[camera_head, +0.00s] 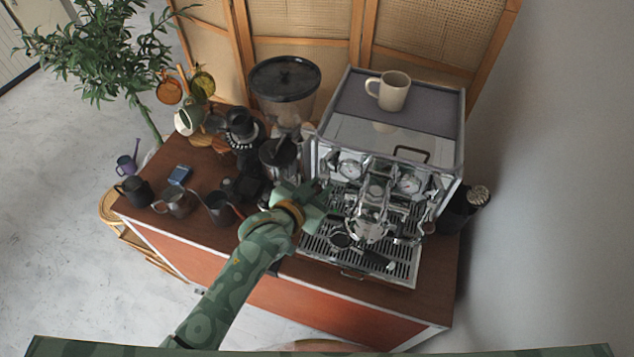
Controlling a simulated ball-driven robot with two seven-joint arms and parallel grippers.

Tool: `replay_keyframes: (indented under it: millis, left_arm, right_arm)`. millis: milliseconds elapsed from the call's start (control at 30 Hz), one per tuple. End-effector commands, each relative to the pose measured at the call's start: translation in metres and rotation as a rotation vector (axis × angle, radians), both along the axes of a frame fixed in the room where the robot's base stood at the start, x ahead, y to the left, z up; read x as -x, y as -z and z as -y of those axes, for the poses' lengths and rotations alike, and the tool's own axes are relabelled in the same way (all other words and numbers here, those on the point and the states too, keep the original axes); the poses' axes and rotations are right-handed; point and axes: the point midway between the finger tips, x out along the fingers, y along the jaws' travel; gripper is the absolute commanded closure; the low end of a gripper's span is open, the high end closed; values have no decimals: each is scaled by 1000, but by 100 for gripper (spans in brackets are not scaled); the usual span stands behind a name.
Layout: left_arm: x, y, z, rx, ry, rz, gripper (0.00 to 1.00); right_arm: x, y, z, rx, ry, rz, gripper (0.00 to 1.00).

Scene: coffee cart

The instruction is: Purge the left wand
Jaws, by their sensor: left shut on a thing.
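The chrome espresso machine (390,150) stands on the right part of the wooden cart (245,275). My green left arm reaches up to its left front side. My left gripper (318,200) is shut at the machine's left front edge, where the left wand or its knob would be. The gripper hides what is between its fingers, so I cannot tell the exact part. The left wand itself is not clearly visible. The drip tray (400,268) lies below, with a dark-handled portafilter (370,257) above it. My right gripper is not in view.
A grinder (283,85) stands left of the machine. Metal and dark pitchers (173,203) and a small blue device (180,175) sit on the cart's left. A cream mug (393,91) stands on the machine's top. A dark bin (458,212) is at the right.

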Motion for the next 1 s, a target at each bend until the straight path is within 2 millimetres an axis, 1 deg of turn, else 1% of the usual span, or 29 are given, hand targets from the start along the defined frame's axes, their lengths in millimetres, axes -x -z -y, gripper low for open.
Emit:
replay_keyframes:
  millis: [200,367,867,900,933,967,1000]
  left_arm:
    - [-3,-5,1,-33,0,-106,98]
    - [-4,-7,2,-49,-1,-153,98]
    - [-5,-7,2,-56,0,-176,98]
    - [-5,-7,2,-56,0,-176,70]
    - [-5,-7,2,-56,0,-176,62]
    - [-5,-7,2,-56,0,-176,56]
    - [-5,-7,2,-56,0,-176,56]
  right_arm:
    - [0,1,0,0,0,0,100]
    - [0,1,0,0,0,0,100]
    - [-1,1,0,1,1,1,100]
    - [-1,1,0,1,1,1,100]
    - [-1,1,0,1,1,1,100]
    - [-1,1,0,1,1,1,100]
    - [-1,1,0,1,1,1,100]
